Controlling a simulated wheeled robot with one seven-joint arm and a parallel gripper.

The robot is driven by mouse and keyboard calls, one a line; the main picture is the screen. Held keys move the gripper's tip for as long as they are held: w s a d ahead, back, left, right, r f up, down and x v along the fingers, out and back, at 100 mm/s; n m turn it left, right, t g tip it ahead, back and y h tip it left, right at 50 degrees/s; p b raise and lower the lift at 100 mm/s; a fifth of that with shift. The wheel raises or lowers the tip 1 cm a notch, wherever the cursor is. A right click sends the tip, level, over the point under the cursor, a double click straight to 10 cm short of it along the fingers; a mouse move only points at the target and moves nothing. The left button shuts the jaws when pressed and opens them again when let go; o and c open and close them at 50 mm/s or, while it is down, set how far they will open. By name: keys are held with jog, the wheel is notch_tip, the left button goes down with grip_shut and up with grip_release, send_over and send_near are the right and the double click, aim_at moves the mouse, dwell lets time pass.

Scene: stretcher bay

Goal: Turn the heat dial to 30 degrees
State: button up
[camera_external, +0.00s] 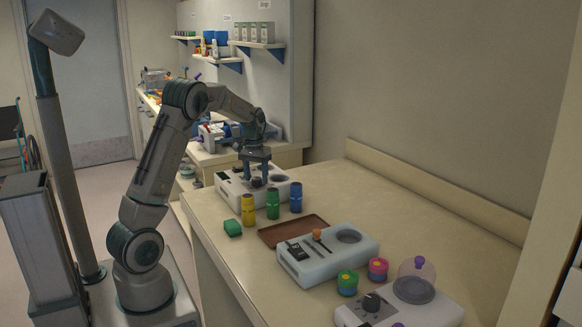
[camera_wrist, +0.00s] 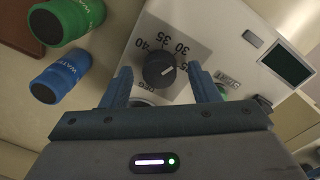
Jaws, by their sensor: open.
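The heat dial (camera_wrist: 158,70) is a round black knob with a white pointer mark, on a grey plate with printed numbers. The pointer aims right and slightly up, near a partly hidden number below the 30; 40 and 35 are printed further round to the left. The dial is on a white device (camera_external: 281,190) at the far end of the counter. My gripper (camera_wrist: 160,72) is open, with one blue finger on each side of the dial. In the external view my gripper (camera_external: 257,180) is low over the device. I cannot tell whether the fingers touch the dial.
Yellow (camera_external: 248,210), green (camera_external: 273,204) and blue (camera_external: 296,198) bottles stand in front of the device. A second white device (camera_external: 345,258) and a domed device (camera_external: 425,310) are nearer the camera.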

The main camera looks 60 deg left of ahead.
aim_at(255, 178)
notch_tip(255, 178, up, 13)
jog(key=shift+s+a+r, duration=0.2)
jog(key=shift+a, duration=0.05)
dwell(0.3)
